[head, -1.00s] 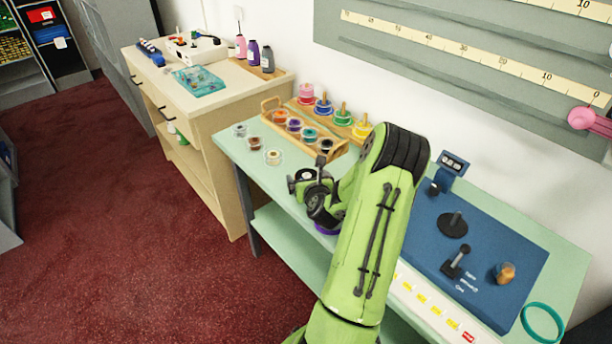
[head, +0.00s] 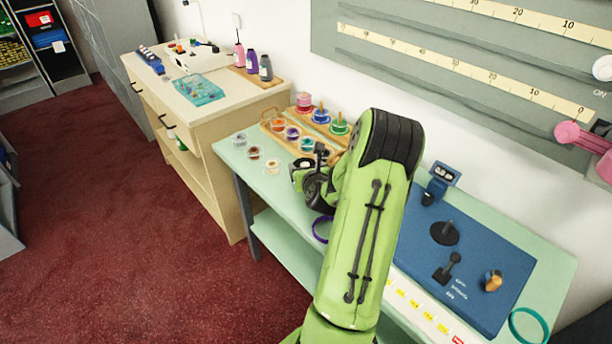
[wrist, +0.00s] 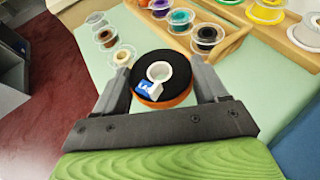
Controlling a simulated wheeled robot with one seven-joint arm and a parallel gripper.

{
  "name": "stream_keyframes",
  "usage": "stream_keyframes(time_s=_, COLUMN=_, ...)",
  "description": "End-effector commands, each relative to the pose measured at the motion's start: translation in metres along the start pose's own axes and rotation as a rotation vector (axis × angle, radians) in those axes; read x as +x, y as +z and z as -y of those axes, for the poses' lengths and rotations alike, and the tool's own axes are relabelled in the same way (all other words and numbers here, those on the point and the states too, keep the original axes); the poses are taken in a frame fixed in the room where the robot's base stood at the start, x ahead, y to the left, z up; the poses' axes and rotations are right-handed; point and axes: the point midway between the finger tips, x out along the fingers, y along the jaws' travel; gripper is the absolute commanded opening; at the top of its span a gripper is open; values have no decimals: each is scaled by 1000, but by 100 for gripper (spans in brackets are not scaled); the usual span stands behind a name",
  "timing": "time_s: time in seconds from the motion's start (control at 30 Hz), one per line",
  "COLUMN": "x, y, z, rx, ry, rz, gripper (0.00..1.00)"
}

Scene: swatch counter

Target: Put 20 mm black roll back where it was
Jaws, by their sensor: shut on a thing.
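My gripper (wrist: 160,86) is shut on a black roll (wrist: 178,69) with a white core, a blue-and-white label and an orange lower edge. The roll lies between the two fingers, over the green counter. In the head view my gripper (head: 308,178) is partly hidden by my arm, and the held roll shows only in part. A wooden tray (wrist: 232,48) stands just beyond the roll in the wrist view, with orange, purple, teal and dark rolls in it. The tray also shows in the head view (head: 267,128). I cannot read the label's size.
Loose brown (wrist: 105,37) and cream (wrist: 123,56) rolls sit left of the held roll. A rack with pink (head: 304,101), blue and green rolls stands behind the tray. A purple ring (head: 322,229) is at the counter's front edge.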

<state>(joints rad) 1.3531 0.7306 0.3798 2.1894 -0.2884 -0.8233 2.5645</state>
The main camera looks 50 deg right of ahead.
Motion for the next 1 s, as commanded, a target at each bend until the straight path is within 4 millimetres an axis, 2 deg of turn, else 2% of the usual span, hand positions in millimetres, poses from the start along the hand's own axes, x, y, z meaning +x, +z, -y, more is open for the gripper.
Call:
stream_keyframes(time_s=0.03, x=-5, y=12, z=0, rx=-2, ry=1, rz=2, gripper=42)
stream_keyframes(time_s=0.13, x=-8, y=19, z=-1, rx=-1, ry=1, rz=0, gripper=42)
stream_keyframes(time_s=0.47, x=-8, y=18, z=-1, rx=1, ry=2, rz=-1, gripper=42)
stream_keyframes(time_s=0.57, x=-7, y=16, z=-7, rx=-2, ry=11, rz=-3, gripper=42)
stream_keyframes(time_s=0.77, x=-4, y=2, z=-45, rx=-21, ry=63, rz=-5, gripper=42)
stream_keyframes(time_s=1.0, x=-9, y=-22, z=-114, rx=-60, ry=162, rz=-7, gripper=42)
